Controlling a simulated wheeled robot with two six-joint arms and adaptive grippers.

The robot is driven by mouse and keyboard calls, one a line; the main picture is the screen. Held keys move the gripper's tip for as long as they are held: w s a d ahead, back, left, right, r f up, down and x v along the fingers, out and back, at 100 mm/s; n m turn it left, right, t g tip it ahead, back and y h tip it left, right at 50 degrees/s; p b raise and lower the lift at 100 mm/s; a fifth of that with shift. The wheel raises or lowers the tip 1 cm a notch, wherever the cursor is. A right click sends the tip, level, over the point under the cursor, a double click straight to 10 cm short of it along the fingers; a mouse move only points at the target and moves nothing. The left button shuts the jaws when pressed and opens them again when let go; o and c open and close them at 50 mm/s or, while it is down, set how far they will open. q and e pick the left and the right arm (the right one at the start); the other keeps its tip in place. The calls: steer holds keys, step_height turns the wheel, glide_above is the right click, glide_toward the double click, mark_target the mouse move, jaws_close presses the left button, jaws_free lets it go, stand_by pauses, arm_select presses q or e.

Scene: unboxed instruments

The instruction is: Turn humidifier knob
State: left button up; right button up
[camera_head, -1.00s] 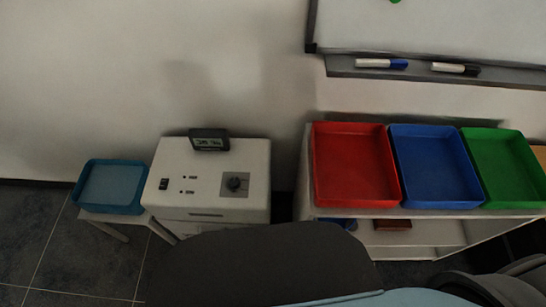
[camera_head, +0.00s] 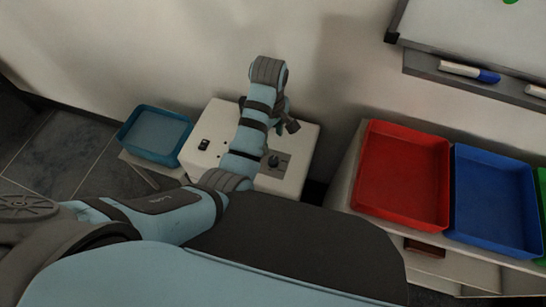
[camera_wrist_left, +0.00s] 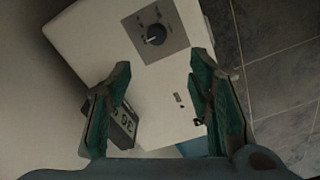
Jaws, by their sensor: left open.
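The humidifier is a white box (camera_head: 302,150) standing against the wall, partly covered by my left arm in the head view. Its black round knob (camera_head: 273,160) sits on a grey square plate; in the left wrist view the knob (camera_wrist_left: 154,34) is near the top, beyond the fingertips. My left gripper (camera_wrist_left: 160,66) is open and empty above the box top, with its fingers spread and apart from the knob. In the head view the left gripper (camera_head: 290,122) is small, seen beyond the knob toward the wall. My right gripper is not in view.
A small digital display (camera_wrist_left: 124,124) lies behind the left finger. A black switch (camera_head: 204,145) is on the box. A teal tray (camera_head: 150,150) stands to the left; red (camera_head: 385,195) and blue (camera_head: 475,225) trays are on a shelf to the right.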

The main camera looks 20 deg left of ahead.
mark_target(273, 160)
arm_select(q)
steer(key=shift+n, duration=0.3)
steer(key=f+b, duration=0.2)
steer(key=f, duration=0.2)
steer(key=f+b, duration=0.1)
steer(key=f, duration=0.3)
steer(key=f+b, duration=0.2)
steer(key=f, duration=0.2)
steer(key=shift+w+d+f+b, duration=0.2)
steer(key=shift+d+f+b, duration=0.15)
steer(key=shift+f, duration=0.05)
